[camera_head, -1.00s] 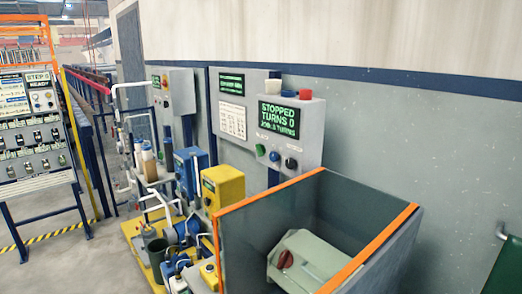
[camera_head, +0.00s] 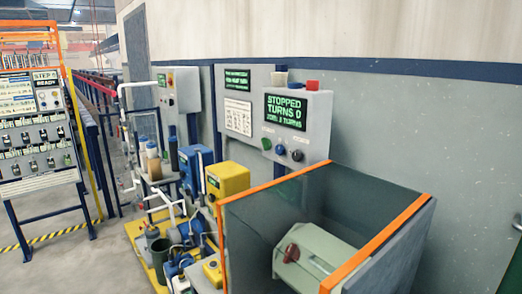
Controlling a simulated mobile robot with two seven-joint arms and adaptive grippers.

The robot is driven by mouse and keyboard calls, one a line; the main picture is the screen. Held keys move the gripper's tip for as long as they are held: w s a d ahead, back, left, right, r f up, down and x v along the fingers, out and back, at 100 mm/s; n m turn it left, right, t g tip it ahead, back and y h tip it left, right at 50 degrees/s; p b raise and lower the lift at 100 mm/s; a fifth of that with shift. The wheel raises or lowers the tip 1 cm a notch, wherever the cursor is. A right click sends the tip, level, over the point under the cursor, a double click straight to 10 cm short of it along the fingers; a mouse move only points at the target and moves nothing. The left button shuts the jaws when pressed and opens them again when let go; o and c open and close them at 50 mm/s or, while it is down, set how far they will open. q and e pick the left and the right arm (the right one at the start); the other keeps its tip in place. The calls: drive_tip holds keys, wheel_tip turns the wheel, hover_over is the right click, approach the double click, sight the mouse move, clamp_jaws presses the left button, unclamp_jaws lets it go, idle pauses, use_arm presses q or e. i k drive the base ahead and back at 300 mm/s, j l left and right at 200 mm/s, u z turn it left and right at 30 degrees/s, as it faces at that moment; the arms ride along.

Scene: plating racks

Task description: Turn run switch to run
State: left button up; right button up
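A grey control box (camera_head: 307,135) hangs on the wall at the centre right. Its dark screen (camera_head: 285,111) reads "STOPPED", "TURNS 0" and a smaller job line about turns. Neither of my grippers is in view.
An orange-edged enclosure (camera_head: 388,240) stands below the box, with a pale green machine (camera_head: 318,253) inside. Yellow (camera_head: 228,180) and blue pump units stand to its left. A switch panel (camera_head: 38,130) is at far left. Floor (camera_head: 60,265) is clear at lower left.

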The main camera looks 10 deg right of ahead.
sight(266, 142)
drive_tip(key=i+j+z, duration=0.1)
drive_tip(key=i+j, duration=0.4)
drive_tip(key=i+j+z, duration=0.1)
drive_tip(key=i+j, duration=0.4)
drive_tip(key=j, duration=0.25)
